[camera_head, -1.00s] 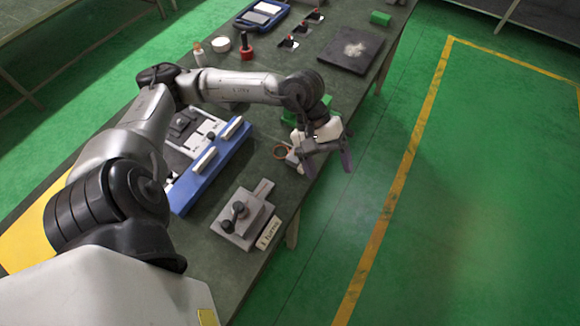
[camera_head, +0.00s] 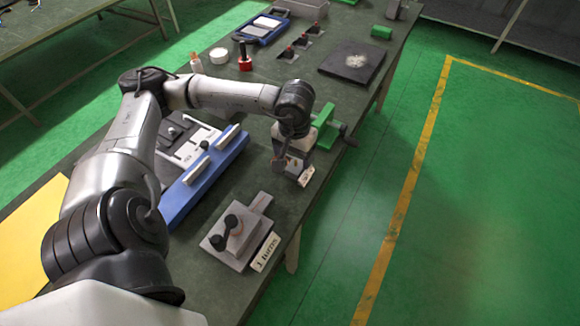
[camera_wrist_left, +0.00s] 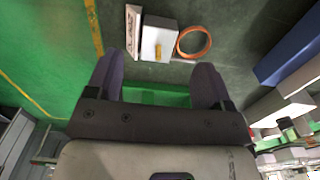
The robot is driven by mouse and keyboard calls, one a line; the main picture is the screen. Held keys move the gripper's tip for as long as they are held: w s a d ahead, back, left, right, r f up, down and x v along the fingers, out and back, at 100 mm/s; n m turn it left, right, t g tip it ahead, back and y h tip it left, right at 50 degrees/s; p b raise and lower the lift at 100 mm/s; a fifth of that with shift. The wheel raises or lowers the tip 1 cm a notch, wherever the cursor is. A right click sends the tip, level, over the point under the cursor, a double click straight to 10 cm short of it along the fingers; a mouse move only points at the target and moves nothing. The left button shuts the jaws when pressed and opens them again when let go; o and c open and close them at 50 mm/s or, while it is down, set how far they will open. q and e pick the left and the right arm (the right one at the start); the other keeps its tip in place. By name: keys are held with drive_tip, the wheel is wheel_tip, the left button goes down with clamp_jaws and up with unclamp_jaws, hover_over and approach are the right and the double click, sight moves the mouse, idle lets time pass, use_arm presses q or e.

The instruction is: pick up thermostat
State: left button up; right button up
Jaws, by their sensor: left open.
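The thermostat (camera_wrist_left: 158,42) is a small pale box with a yellow-orange part on its front edge and a coiled copper-coloured tube beside it, on the dark tabletop. In the head view it is mostly hidden by my left gripper (camera_head: 289,168). My left gripper is open and points down over the table's right edge area. In the left wrist view the fingers (camera_wrist_left: 156,76) are apart, with the thermostat ahead of and between their tips. Nothing is held. My right gripper is not in view.
A white label (camera_wrist_left: 132,30) stands beside the thermostat. A green fixture (camera_head: 326,128) is close behind the gripper. The blue tray (camera_head: 180,205) lies to the left, and a grey block with black knobs (camera_head: 240,232) is nearer. Bare tabletop lies between them.

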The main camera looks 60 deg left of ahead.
sight(294, 169)
use_arm(q)
drive_tip(key=shift+f+b, duration=0.7)
drive_tip(key=shift+f, duration=2.3)
drive_tip(key=c, duration=1.1)
drive_tip(key=shift+r, duration=0.1)
drive_tip(key=shift+c, duration=0.2)
drive_tip(key=shift+r, duration=0.1)
